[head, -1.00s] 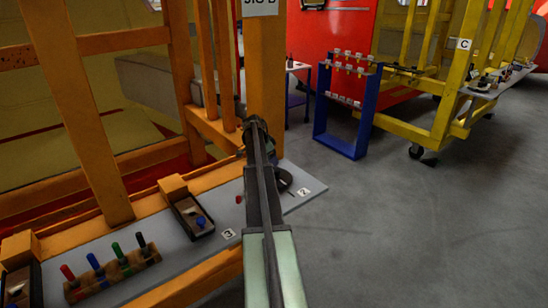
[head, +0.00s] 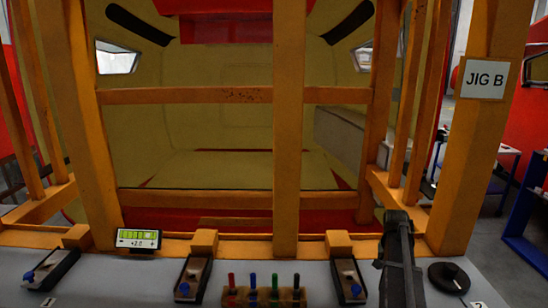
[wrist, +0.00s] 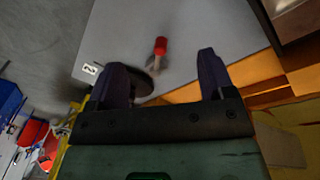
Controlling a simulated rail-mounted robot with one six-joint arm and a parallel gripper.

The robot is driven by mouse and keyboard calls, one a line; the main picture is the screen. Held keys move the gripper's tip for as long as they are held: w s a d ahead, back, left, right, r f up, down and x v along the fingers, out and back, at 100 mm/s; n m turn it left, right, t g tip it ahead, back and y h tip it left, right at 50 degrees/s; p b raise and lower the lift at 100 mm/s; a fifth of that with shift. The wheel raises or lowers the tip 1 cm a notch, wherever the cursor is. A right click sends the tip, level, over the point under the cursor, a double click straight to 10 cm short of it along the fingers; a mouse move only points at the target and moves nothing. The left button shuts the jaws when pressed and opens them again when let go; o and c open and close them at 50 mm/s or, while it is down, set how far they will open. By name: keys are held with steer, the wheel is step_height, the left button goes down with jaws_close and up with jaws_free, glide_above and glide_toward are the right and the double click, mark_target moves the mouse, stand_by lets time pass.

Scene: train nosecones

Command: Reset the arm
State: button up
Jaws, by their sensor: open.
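My gripper (wrist: 163,78) shows in the wrist view with its two dark fingers spread apart and nothing between them. Beyond the fingers lies the grey shelf (wrist: 190,30) of the orange jig. A red-topped peg (wrist: 160,46) stands out from the shelf past the gap between the fingers, and a dark round disc is partly hidden behind the left finger. In the head view my arm rises at the lower right, in front of the grey shelf (head: 75,275); I cannot make out the fingers there.
The orange jig frame (head: 287,130) marked JIG B stands ahead. The shelf holds tool trays (head: 190,280), a block of coloured-handled tools (head: 263,297), a small display (head: 138,239) and a black dial (head: 449,278). A blue rack (head: 525,230) and open floor lie right.

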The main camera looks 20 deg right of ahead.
steer(key=s+a+n, duration=0.2)
steer(key=a+n, duration=0.2)
steer(key=a, duration=0.9)
steer(key=s+a+n+y, duration=0.1)
steer(key=s+a+n, duration=0.2)
steer(key=a, duration=1.1)
steer(key=s+a+n, duration=0.3)
steer(key=a+n, duration=0.1)
steer(key=a, duration=1)
steer(key=shift+a+f+n+t+y, duration=0.25)
steer(key=shift+f+n+t+y, duration=0.05)
steer(key=shift+f+t+y, duration=0.15)
